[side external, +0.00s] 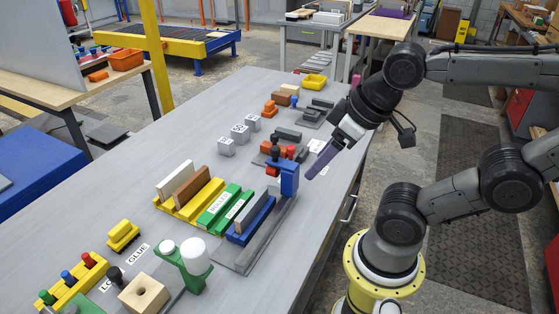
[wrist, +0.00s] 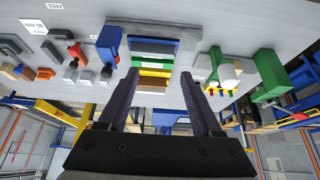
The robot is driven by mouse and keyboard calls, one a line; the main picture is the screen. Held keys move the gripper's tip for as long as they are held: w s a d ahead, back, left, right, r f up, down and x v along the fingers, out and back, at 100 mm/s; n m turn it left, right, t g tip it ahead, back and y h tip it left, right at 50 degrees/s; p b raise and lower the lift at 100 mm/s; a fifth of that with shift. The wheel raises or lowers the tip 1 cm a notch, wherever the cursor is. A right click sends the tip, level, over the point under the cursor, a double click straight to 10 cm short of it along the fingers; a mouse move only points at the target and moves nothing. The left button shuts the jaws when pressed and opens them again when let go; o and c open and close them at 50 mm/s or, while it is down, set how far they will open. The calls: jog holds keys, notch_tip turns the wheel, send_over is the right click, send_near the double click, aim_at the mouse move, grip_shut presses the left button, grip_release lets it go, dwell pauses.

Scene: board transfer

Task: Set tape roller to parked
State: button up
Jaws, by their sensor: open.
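A green stand with white rollers (side external: 194,254), which looks like the tape roller, stands at the near end of the grey table. It also shows at the right in the wrist view (wrist: 230,74). I cannot tell from these frames whether it is parked. My gripper (side external: 308,177) hangs above the table's right edge, beside the blue upright (side external: 289,178) and well apart from the roller. In the wrist view its two dark fingers (wrist: 160,103) are spread, with nothing between them.
Yellow, green and blue board holders (side external: 212,207) fill the middle of the table (side external: 150,222). A wooden block (side external: 143,294) and a yellow rack of coloured pegs (side external: 73,284) sit at the near end. Small grey blocks (side external: 240,132) and clamps stand farther back.

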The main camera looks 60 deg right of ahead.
notch_tip(320, 180, up, 4)
jog(key=w+r+m+g, duration=0.1)
jog(key=w+m, duration=0.1)
jog(key=m, duration=0.1)
jog(key=m+g, duration=0.5)
jog(key=m, duration=0.1)
send_over(275, 148)
notch_tip(275, 148, down, 2)
notch_tip(275, 148, down, 14)
jog(key=shift+f, duration=0.1)
grip_shut()
